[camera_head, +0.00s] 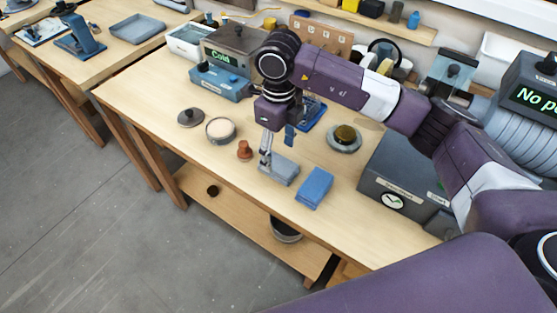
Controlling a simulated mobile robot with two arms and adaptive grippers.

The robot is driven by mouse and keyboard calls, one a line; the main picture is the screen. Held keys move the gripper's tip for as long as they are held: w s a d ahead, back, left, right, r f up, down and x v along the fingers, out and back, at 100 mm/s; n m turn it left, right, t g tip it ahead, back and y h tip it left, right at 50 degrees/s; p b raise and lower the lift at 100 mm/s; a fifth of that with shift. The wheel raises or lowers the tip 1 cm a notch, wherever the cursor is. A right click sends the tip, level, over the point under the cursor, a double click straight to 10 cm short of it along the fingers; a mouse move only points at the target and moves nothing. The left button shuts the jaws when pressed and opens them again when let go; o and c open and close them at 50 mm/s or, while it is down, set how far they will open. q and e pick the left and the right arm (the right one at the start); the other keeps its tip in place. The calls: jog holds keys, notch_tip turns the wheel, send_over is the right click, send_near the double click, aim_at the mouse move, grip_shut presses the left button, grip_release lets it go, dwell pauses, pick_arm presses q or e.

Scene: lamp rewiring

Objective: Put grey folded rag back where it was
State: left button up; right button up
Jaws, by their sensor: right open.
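The grey folded rag (284,172) lies flat on the workbench (180,92), just left of a blue folded cloth or block (314,188). My right gripper (275,155) points down at the rag's back left edge, with its fingers apart. The near finger overlaps the rag's left end in the picture. I cannot tell whether it touches the rag. My left gripper is not in view.
A small orange-brown knob (245,150), a round pale-filled dish (220,130) and a dark lid (191,117) stand to the left. A round brass-topped piece (345,137) and a grey box (393,180) stand to the right. The bench's front left is clear.

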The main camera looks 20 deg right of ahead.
aim_at(278, 163)
notch_tip(278, 163, up, 8)
jog(key=b, duration=0.1)
dwell(0.5)
